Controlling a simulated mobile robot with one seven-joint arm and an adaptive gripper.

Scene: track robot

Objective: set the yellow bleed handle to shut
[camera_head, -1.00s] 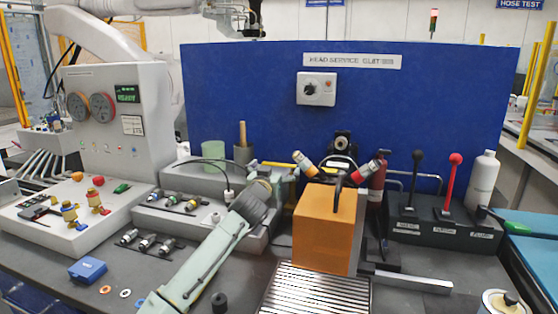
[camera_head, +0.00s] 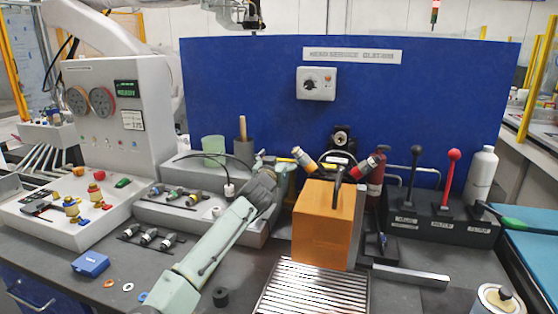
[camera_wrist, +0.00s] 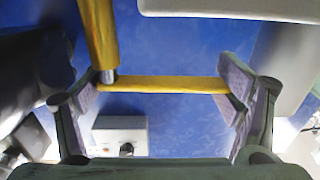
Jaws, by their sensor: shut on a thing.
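The yellow bleed handle (camera_wrist: 160,84) shows in the wrist view as a thin bar lying across the picture between my two fingers. My gripper (camera_wrist: 163,88) is shut on it, with a finger pad at each end of the visible bar. A thicker yellow post (camera_wrist: 98,35) with a grey tip meets the bar's left end. In the head view my gripper (camera_head: 268,180) is in front of the blue panel, left of the orange block. There my gripper and wrist largely hide the handle.
The orange block (camera_head: 323,228) stands close on the right, by a slatted metal grate (camera_head: 312,290). Hose connectors (camera_head: 303,157) rise behind it. Grey consoles (camera_head: 120,120) stand at left.

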